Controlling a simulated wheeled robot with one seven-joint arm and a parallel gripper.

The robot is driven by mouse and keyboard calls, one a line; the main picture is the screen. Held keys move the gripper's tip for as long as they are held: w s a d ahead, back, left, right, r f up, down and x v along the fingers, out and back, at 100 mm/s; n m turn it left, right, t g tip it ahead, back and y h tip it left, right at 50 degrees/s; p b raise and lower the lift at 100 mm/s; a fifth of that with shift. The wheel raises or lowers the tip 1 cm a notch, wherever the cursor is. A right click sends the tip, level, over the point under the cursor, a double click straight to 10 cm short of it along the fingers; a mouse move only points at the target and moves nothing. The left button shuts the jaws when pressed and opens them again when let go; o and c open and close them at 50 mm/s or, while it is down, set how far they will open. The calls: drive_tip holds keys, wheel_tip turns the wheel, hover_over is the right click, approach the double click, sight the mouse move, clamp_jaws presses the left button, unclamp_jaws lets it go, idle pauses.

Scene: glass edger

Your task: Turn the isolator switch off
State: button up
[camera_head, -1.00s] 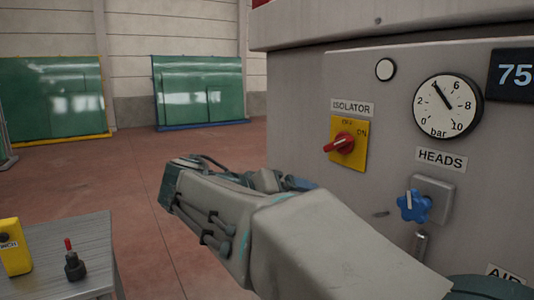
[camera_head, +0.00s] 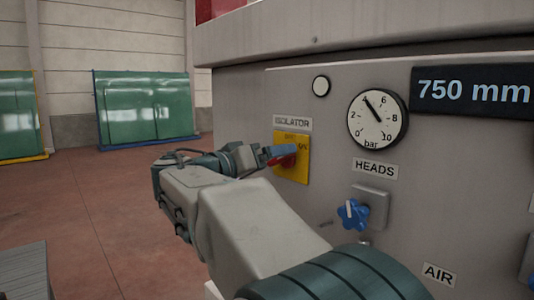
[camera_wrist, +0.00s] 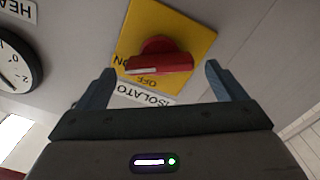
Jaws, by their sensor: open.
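The isolator switch is a red rotary knob (camera_wrist: 157,60) on a yellow plate (camera_wrist: 185,25), upside down in the wrist view. Its white mark lies toward the ON lettering, and its handle lies across the plate. In the head view the knob (camera_head: 286,161) is partly hidden by my gripper (camera_head: 283,153), and the yellow plate (camera_head: 291,177) shows around it. In the wrist view my gripper (camera_wrist: 158,70) is open, one finger on each side of the knob, with gaps between the fingers and the knob. Contact is not visible.
An ISOLATOR label (camera_head: 293,123) sits above the plate. A pressure gauge (camera_head: 377,120), a blue HEADS knob (camera_head: 352,214) and a 750 mm display (camera_head: 472,92) are to the right on the same panel. The floor to the left is open.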

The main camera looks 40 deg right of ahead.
drive_tip(key=shift+w+d, duration=0.1)
drive_tip(key=shift+d, duration=1.5)
drive_tip(key=c, duration=1)
drive_tip(key=shift+o, duration=0.2)
